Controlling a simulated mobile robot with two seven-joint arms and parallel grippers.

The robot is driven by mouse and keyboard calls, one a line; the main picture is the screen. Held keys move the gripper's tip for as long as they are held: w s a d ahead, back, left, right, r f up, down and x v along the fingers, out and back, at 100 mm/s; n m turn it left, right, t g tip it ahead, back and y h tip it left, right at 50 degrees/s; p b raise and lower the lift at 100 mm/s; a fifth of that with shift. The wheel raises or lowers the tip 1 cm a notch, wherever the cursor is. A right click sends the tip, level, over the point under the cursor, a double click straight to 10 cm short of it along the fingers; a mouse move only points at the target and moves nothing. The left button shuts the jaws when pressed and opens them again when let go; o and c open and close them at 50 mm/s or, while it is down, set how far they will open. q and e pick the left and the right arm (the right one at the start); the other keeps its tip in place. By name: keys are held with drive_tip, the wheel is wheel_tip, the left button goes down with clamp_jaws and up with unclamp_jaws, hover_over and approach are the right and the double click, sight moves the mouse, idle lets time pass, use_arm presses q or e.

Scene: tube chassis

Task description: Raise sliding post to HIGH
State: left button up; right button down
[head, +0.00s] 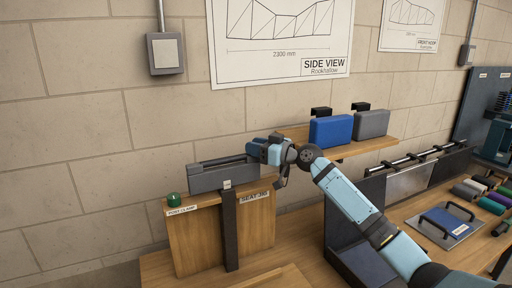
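The sliding post (230,232) is a dark upright bar in front of a wooden board (193,242) marked "SEAT JIG". A wide dark grey head (208,180) sits at the top of the post, about level with the board's upper edge. A green knob (174,199) stands at the board's left, above a "POST CLAMP" label (181,210). My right gripper (254,150) is at the right end of the grey head, close to it; I cannot tell if they touch. Its fingers are too small and partly hidden to read. My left gripper is not in view.
A wooden shelf (378,145) with a blue box (331,131) and a grey box (371,124) is behind my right arm. A dark panel stands right of the jig. A blue plate with handles (446,222) and several coloured cylinders lie on the bench at right.

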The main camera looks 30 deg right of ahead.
wheel_tip(320, 180, up, 11)
drive_tip(key=p, duration=0.2)
drive_tip(key=shift+p, duration=0.3)
drive_tip(key=shift+d, duration=0.1)
drive_tip(key=c, duration=0.8)
unclamp_jaws()
drive_tip(key=shift+c, duration=0.2)
drive_tip(key=shift+f, duration=0.15)
drive_tip(key=shift+s+f, duration=0.1)
drive_tip(key=shift+b+v, duration=2)
drive_tip(key=shift+v, duration=4.8)
